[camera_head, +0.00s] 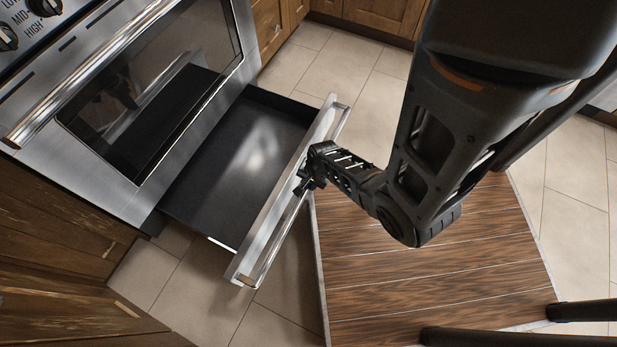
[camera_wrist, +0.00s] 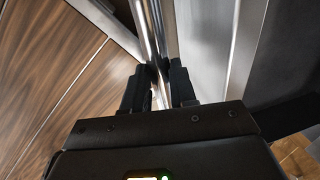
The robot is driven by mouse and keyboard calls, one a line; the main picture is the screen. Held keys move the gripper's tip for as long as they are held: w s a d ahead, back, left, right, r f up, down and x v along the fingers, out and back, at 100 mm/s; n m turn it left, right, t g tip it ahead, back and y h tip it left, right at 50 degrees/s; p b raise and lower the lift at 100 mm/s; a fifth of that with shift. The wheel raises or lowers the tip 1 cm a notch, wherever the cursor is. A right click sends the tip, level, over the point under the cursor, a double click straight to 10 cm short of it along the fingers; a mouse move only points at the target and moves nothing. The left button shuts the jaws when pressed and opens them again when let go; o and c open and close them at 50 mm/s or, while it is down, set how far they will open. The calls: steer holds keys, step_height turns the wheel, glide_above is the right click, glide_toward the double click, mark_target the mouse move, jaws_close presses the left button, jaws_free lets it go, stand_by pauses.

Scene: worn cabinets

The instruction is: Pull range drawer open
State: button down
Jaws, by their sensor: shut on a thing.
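The range drawer (camera_head: 240,150) is pulled out from under the oven, with its dark, empty-looking inside showing. Its steel front carries a long bar handle (camera_head: 278,240). My gripper (camera_head: 306,184) is at the middle of the handle. In the wrist view, the two dark fingers of my gripper (camera_wrist: 162,88) are on either side of the handle bar (camera_wrist: 152,35) and shut on it. The drawer front (camera_wrist: 205,45) shows just to the right of the bar in the wrist view.
The steel range has a glass oven door (camera_head: 150,85) with a bar handle and knobs (camera_head: 44,6) above. Worn wooden cabinets (camera_head: 60,225) stand beside it. A wood-grain surface (camera_head: 420,270) lies to the right of the drawer front. Tiled floor (camera_head: 345,75) shows beyond the drawer.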

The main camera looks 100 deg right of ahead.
steer(key=c, duration=0.9)
jaws_free()
steer(key=r+p, duration=0.1)
steer(key=r, duration=0.1)
steer(key=r+p, duration=0.1)
steer(key=r, duration=0.2)
steer(key=s+a+r+p, duration=0.1)
steer(key=r+p, duration=0.1)
steer(key=shift+s+r, duration=0.1)
steer(key=shift+r, duration=0.2)
